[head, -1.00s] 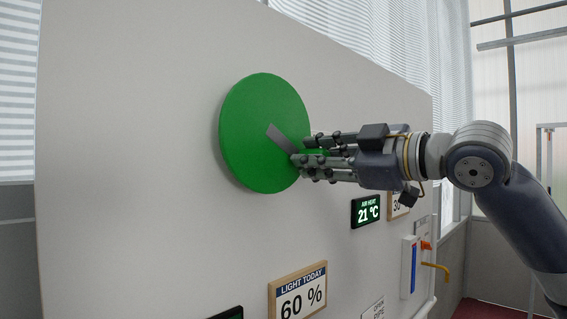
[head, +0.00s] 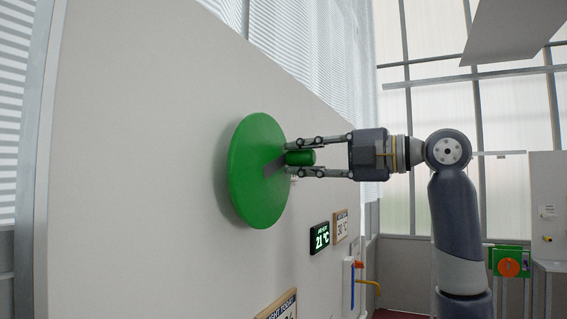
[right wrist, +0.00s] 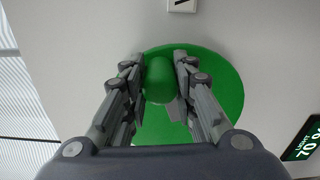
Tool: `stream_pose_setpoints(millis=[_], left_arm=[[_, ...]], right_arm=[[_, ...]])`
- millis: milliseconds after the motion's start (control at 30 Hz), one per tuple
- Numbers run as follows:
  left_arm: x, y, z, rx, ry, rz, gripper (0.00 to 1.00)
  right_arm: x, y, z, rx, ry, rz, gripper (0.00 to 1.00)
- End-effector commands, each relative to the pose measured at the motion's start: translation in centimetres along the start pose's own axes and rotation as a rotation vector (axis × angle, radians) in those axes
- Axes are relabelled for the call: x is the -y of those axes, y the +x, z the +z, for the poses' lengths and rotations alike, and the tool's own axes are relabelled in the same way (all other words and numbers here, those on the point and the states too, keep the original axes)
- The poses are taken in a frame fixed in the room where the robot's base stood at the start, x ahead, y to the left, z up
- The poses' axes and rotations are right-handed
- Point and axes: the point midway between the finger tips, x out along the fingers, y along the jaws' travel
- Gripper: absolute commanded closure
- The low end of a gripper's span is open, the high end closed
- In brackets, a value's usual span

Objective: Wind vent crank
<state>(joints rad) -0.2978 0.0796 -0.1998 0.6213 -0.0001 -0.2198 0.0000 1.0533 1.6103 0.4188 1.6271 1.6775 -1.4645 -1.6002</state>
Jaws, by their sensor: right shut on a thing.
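The vent crank is a large green disc (head: 256,200) on a pale wall panel, with a grey bar (head: 272,167) across its face and a green knob (head: 300,158) standing out from it. My right gripper (head: 303,158) is shut on the knob, one finger above it and one below in the head view. In the right wrist view the knob (right wrist: 159,80) sits between both fingers, with the disc (right wrist: 225,80) behind. My left gripper is not in view.
Below right of the disc, the panel (head: 130,150) carries a green-lit display (head: 320,237) reading 21 °C and a framed sign (head: 340,226). A yellow-handled pipe fitting (head: 367,284) sits lower. A green box with an orange disc (head: 509,267) stands far right.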

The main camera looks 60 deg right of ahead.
Motion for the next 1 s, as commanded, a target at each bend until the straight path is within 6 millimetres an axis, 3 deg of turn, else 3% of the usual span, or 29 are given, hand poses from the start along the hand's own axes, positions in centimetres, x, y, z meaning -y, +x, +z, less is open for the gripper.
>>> stream_pose_setpoints(millis=[400,1000], left_arm=[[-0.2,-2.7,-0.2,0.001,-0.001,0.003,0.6],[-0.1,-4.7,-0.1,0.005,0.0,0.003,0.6]], right_arm=[[-3.0,-0.9,-1.3,-0.002,-0.399,0.004,1.0],[-4.9,-0.8,-4.6,-0.002,-0.954,-0.001,1.0]])
